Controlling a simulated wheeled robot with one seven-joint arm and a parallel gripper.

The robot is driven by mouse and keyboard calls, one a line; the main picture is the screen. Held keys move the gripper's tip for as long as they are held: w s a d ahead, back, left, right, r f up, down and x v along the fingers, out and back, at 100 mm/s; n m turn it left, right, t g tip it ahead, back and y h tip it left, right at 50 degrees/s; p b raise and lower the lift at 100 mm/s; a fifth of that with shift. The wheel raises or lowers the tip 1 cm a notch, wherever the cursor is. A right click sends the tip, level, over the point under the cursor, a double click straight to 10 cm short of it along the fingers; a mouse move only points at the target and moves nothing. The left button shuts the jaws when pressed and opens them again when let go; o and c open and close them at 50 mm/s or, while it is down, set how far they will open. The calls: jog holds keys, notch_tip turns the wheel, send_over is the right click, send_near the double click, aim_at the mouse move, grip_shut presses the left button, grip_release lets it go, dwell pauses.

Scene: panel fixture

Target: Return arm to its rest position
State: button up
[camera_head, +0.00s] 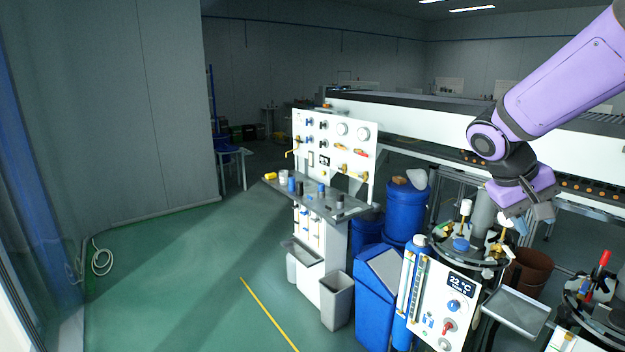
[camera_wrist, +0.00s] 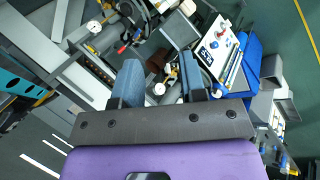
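My purple arm (camera_head: 560,85) reaches in from the upper right in the head view. My gripper (camera_head: 527,214) hangs at its end, above and to the right of a round-topped fixture with a display panel (camera_head: 442,300) reading about 22 °C. In the wrist view my gripper (camera_wrist: 160,82) shows two blue-grey fingers set apart, with a clear gap and nothing held between them. The display panel also shows in the wrist view (camera_wrist: 217,50), beyond the right finger. Whether the gripper touches the fixture's upper fittings cannot be told from the head view.
A white panel fixture (camera_head: 335,145) with a grey shelf (camera_head: 325,203) stands at centre. Blue barrels (camera_head: 405,209), a blue bin (camera_head: 375,295) and a grey bin (camera_head: 337,300) stand close by. A brown bucket (camera_head: 530,272) is below my gripper. Green floor (camera_head: 180,270) at left is open.

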jog(key=s+a+r+t+y, duration=0.1)
jog(key=s+a+t+y, duration=0.1)
jog(key=s, duration=0.4)
jog(key=s+a+r+t+y, duration=0.2)
jog(key=s+a, duration=0.1)
jog(key=s, duration=0.3)
jog(key=s+a+r+n+t+y, duration=0.1)
jog(key=s+a+r+t+y, duration=0.1)
jog(key=s, duration=0.4)
jog(key=shift+s+a+r+y, duration=0.2)
jog(key=shift+a+y, duration=0.1)
jog(key=shift+a, duration=0.45)
